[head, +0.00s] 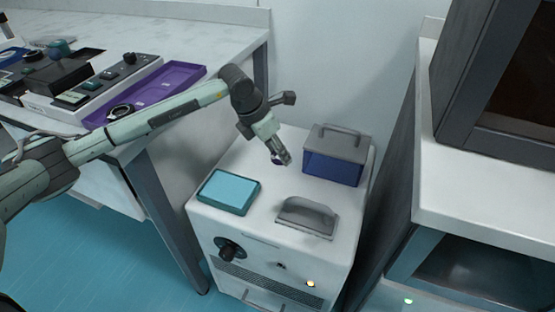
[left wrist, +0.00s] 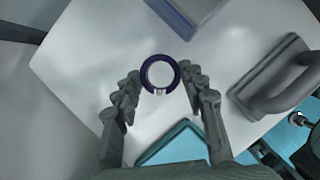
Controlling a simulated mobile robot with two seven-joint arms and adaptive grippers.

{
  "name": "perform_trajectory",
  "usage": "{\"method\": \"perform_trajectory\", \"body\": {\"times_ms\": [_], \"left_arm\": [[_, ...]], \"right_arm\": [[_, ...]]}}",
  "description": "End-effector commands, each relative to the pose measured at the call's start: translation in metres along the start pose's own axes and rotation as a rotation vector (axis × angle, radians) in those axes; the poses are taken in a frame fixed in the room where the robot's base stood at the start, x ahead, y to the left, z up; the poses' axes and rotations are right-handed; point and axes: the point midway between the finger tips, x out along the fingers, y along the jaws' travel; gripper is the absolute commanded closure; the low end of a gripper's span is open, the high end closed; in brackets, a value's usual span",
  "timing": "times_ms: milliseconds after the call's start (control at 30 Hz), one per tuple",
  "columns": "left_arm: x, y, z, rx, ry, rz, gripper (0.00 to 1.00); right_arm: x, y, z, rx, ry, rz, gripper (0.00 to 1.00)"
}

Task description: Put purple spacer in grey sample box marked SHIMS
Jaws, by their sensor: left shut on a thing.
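The purple spacer (left wrist: 144,72) is a dark purple ring. In the left wrist view it sits between the fingertips of my left gripper (left wrist: 160,82), which is shut on it. In the head view the left gripper (head: 281,157) holds it above the white cabinet's top, and only a sliver of the ring shows. I can read no SHIMS marking on any box. A blue box with a grey handled lid (head: 336,143) stands behind and right of the gripper. My right gripper is out of view.
A teal box with a light-blue top face (head: 229,190) and a grey handled piece (head: 306,216) lie on the white cabinet (head: 262,226). A bench at left carries a purple tray (head: 172,84) and a control box (head: 97,85). Another bench (head: 480,190) stands right.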

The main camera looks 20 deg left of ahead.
Motion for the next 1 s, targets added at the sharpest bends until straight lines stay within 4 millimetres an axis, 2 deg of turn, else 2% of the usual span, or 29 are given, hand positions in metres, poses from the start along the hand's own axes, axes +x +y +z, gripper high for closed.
{"method": "perform_trajectory", "body": {"times_ms": [233, 600, 633, 700, 800, 1000], "left_arm": [[0.031, -0.002, -0.015, 0.000, 0.003, -0.003, 0.87], [0.035, -0.001, -0.016, 0.001, 0.001, -0.002, 0.87], [0.035, -0.001, -0.016, 0.000, 0.001, -0.002, 0.58], [0.034, -0.001, -0.015, 0.000, 0.001, -0.002, 0.49], [0.034, -0.001, -0.015, 0.000, 0.001, -0.002, 0.38], [0.034, -0.001, -0.015, 0.000, 0.001, -0.002, 0.38]], "right_arm": [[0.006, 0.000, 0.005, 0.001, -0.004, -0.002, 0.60], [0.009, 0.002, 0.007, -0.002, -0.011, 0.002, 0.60], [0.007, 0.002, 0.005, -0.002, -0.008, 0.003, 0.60], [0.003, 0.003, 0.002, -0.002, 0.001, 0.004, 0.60], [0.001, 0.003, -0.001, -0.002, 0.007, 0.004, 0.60], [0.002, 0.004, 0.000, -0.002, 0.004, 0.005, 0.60]]}}
